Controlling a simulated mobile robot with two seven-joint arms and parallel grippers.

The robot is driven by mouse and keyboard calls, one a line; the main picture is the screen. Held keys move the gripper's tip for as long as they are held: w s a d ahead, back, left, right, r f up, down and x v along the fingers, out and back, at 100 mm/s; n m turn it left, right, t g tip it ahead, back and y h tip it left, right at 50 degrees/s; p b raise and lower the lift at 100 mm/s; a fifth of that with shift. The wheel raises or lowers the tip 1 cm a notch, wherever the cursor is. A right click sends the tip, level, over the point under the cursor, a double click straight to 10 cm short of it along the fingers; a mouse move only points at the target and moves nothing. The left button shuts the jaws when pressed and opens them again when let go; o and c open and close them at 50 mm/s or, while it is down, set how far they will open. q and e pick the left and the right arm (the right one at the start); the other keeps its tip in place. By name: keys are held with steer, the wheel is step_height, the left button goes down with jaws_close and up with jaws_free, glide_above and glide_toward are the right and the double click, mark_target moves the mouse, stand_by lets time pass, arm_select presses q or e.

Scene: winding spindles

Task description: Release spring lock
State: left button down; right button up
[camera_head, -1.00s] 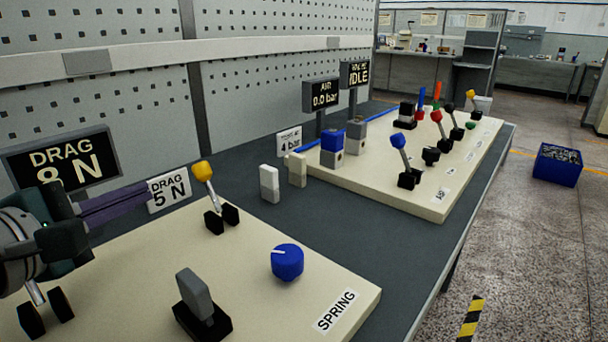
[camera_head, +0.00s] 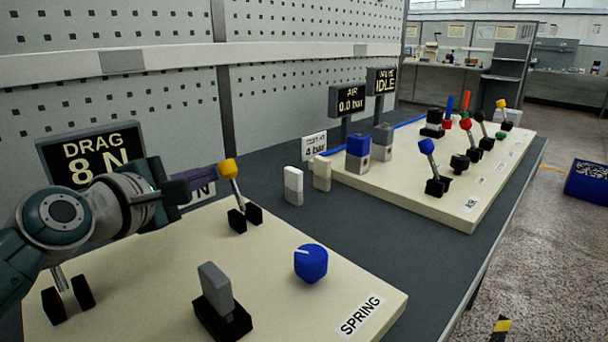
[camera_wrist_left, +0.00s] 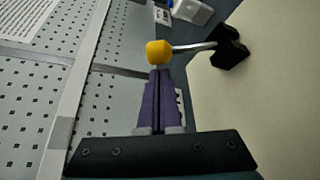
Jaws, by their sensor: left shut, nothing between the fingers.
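A lever with a yellow knob (camera_head: 229,168) and metal shaft stands between two black blocks on the cream SPRING panel (camera_head: 370,290). My left gripper (camera_head: 216,172) reaches in from the left, its purple fingers shut and empty, with the tips at the knob's left side. In the left wrist view, the shut fingertips (camera_wrist_left: 158,72) lie right at the yellow knob (camera_wrist_left: 158,52); I cannot tell whether they touch. A blue dial (camera_head: 311,263) and a grey switch (camera_head: 217,290) on a black base share the panel. My right gripper is not in view.
Another lever mount (camera_head: 68,298) stands at the panel's left, its top hidden by my arm. The DRAG display (camera_head: 90,160) reads 8 N. A second cream panel (camera_head: 440,205) with several levers stands farther right. White and cream blocks (camera_head: 293,186) stand between the panels.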

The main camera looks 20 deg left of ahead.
arm_select(q)
steer(key=shift+w+f, duration=0.15)
steer(key=shift+w, duration=0.55)
